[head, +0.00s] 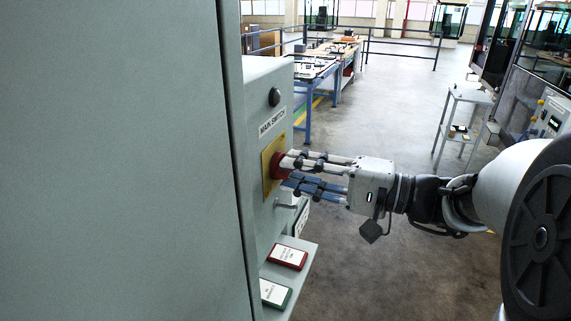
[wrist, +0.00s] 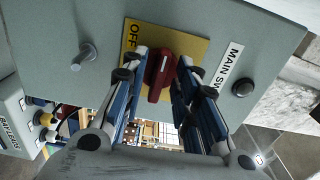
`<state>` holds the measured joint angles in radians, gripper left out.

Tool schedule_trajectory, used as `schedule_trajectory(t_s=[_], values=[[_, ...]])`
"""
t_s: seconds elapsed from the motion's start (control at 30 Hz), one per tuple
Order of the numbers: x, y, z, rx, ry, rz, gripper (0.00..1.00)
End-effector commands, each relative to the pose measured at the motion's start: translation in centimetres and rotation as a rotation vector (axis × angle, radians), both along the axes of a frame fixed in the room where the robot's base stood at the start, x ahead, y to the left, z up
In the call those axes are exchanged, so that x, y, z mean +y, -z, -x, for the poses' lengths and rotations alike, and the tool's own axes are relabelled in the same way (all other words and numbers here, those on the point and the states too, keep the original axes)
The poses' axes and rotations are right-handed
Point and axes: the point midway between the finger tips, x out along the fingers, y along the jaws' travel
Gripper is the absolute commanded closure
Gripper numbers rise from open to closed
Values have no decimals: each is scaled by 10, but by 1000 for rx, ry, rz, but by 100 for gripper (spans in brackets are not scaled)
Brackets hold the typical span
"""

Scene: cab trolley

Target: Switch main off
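The main switch has a red rotary handle (head: 279,165) on a yellow plate (head: 267,163), set on the side of a grey-green cabinet, with a MAIN SWITCH label (head: 272,122) above it. In the wrist view the red handle (wrist: 161,80) is an elongated bar, and OFF is printed on the plate (wrist: 133,36). My gripper (head: 286,172) is at the switch, one finger on each side of the handle. In the wrist view my gripper (wrist: 164,62) looks open, with narrow gaps beside the handle. The ON marking is hidden, so the handle's setting is unclear.
A dark round lamp or button (head: 274,97) is above the label. A metal peg (wrist: 84,55) sticks out below the plate. A red-edged card (head: 287,256) and a green-edged card (head: 273,293) lie on a small shelf below.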

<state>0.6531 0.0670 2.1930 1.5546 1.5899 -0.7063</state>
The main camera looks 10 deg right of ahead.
Motion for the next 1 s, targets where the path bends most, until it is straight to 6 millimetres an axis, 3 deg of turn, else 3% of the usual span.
schedule_trajectory(t_s=[0.43,0.8,1.0], values=[[-9,0,6,1,3,-1,69],[-71,0,49,1,6,-2,69],[-92,0,66,2,2,-1,69]])
